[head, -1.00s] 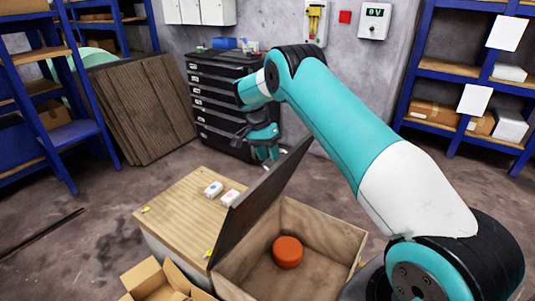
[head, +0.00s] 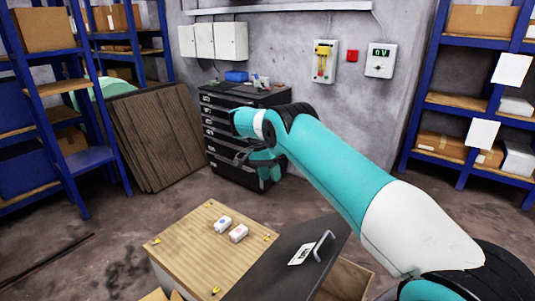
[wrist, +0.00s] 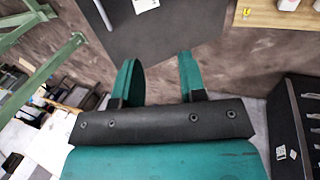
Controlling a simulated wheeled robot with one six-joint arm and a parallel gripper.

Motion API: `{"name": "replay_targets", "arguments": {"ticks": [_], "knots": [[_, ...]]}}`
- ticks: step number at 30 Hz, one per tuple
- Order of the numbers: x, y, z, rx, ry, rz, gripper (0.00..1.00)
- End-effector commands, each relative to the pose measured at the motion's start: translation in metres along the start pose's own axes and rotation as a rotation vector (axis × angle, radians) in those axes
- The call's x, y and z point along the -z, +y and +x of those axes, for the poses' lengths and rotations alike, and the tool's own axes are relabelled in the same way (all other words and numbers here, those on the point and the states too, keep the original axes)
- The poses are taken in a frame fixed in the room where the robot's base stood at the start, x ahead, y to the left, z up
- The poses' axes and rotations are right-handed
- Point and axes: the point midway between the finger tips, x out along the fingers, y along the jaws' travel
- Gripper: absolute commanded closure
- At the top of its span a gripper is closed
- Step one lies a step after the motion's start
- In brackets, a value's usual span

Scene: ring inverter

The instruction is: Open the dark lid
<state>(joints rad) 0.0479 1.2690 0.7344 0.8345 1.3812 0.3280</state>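The dark lid (head: 275,270) is tilted over the right part of a wooden chest, with a metal handle (head: 322,246) and white label (head: 300,255) on its upper face. A strip of the box's wooden wall (head: 350,278) shows at its right; the inside is mostly hidden. The lid also shows at the top of the wrist view (wrist: 165,35), its handle (wrist: 103,14) at upper left. My gripper (head: 265,176) is beyond the lid in the head view, apart from it. In the wrist view my gripper (wrist: 160,65) has its fingers spread with nothing between them.
A black drawer cabinet (head: 225,125) is behind my gripper. Blue shelves (head: 110,140) stand left.

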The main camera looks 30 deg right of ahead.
Motion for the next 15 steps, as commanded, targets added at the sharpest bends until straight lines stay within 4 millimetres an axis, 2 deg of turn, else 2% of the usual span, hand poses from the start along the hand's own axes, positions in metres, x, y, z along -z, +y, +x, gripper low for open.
{"name": "replay_targets", "arguments": {"ticks": [1, 15], "knots": [[0.0, 0.003, -0.012, -0.001, -0.001, -0.001, 0.62], [0.001, 0.002, -0.031, -0.001, -0.001, -0.001, 0.62]]}}
